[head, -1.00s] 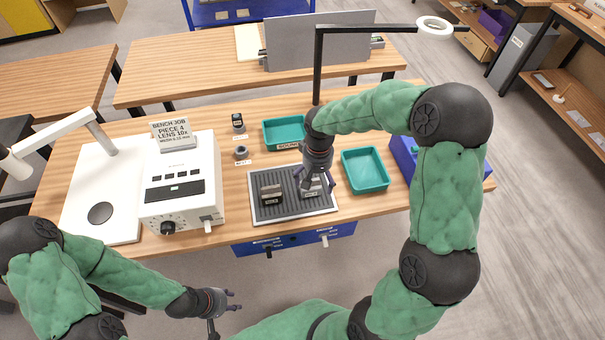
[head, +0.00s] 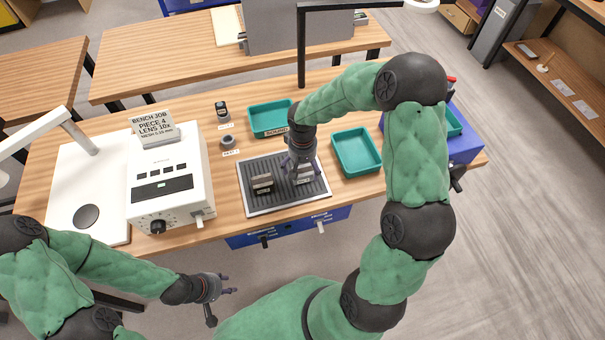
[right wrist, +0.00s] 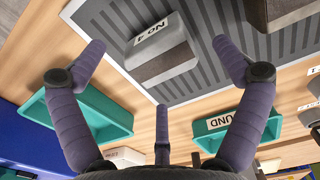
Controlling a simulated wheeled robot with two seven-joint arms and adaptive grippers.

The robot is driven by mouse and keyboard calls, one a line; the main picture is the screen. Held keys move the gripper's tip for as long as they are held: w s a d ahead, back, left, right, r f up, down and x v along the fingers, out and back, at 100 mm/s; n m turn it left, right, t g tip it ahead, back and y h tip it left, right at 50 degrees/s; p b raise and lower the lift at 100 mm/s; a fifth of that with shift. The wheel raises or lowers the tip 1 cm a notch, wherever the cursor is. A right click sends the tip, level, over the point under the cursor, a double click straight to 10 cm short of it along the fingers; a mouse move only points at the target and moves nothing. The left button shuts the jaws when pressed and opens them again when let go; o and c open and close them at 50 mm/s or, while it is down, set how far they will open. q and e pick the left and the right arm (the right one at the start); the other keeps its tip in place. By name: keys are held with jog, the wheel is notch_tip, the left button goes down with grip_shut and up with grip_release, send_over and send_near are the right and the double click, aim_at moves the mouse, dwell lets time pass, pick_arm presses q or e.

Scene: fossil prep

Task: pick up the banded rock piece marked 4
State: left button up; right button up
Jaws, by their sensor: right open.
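In the head view this piece (head: 304,175) is the right one of two on the tray, partly hidden by my right gripper (head: 300,168). My right gripper is open and empty above it; in the right wrist view its fingers (right wrist: 160,75) are spread to both sides of the piece, apart from it. My left gripper (head: 232,284) is clear of the bench at the lower left, its fingers apart and empty.
A second banded piece (head: 262,184) lies left on the tray. Teal bins (head: 357,152) stand behind and right; the one labelled ROUND (head: 270,118) is behind. A white instrument (head: 170,185) stands left, and a black lamp post (head: 302,50) rises behind.

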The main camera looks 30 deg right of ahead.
aim_at(303, 171)
notch_tip(303, 171, down, 4)
jog(key=shift+w+r, duration=0.1)
jog(key=shift+r, duration=0.15)
jog(key=c, duration=1.8)
jog(key=shift+r, duration=0.1)
